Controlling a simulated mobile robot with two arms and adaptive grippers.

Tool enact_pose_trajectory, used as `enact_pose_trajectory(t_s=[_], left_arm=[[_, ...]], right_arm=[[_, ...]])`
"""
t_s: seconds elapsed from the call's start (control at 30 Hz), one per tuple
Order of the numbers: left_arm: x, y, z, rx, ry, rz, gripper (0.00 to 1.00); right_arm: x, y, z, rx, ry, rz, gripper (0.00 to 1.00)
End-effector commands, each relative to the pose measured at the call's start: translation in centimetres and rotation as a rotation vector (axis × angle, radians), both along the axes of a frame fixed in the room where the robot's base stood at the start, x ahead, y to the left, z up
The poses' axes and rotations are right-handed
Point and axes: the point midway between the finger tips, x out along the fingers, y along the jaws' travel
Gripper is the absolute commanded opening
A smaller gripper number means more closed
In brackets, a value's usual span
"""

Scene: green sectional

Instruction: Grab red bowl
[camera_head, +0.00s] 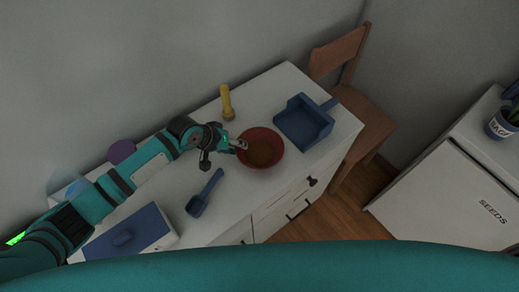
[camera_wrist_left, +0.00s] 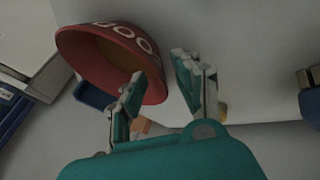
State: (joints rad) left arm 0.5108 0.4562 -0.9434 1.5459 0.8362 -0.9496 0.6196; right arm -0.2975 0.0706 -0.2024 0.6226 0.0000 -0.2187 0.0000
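The red bowl (camera_head: 261,148) stands on the white cabinet top, with a brown inside. In the left wrist view the bowl (camera_wrist_left: 88,58) fills the upper left and pale letters show on it. My left gripper (camera_head: 240,144) is at the bowl's left rim in the head view. In the left wrist view its two fingers (camera_wrist_left: 160,88) are spread apart. One finger overlaps the bowl in the picture and part of the bowl's edge shows between them. I cannot tell whether they touch it. My right gripper is not in view.
On the white cabinet (camera_head: 228,215) are a blue dustpan (camera_head: 303,122) right of the bowl, a yellow flashlight-like object (camera_head: 227,102) behind, a blue scoop (camera_head: 204,194) in front and a blue-lidded box (camera_head: 128,234) at left. A wooden chair (camera_head: 362,105) stands beyond the cabinet's right end.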

Motion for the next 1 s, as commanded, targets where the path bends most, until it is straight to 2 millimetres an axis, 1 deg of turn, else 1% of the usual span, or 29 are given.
enact_pose_trajectory(t_s=[0.03, 0.13, 0.37, 0.4, 0.43, 0.63, 1.0], left_arm=[[0.2, -0.3, -0.5, 0.001, 0.002, 0.002, 0.32], [0.4, -0.7, -1.2, 0.001, 0.001, 0.001, 0.32], [0.5, -0.8, -1.4, 0.001, 0.000, 0.000, 0.32], [0.5, -0.8, -1.4, 0.001, 0.000, 0.000, 0.30], [0.5, -0.8, -1.4, 0.001, 0.000, 0.000, 0.26], [0.5, -0.7, -1.4, 0.001, 0.000, 0.000, 0.00], [0.5, -0.7, -1.4, 0.000, 0.000, 0.001, 0.00]], right_arm=[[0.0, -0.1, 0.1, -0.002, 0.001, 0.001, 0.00], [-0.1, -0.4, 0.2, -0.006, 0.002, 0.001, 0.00], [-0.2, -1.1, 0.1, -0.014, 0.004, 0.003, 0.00], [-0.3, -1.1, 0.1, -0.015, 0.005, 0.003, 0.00], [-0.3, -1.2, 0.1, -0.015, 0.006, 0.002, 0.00], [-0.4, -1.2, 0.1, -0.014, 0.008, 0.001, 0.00], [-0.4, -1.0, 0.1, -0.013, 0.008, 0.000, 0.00]])
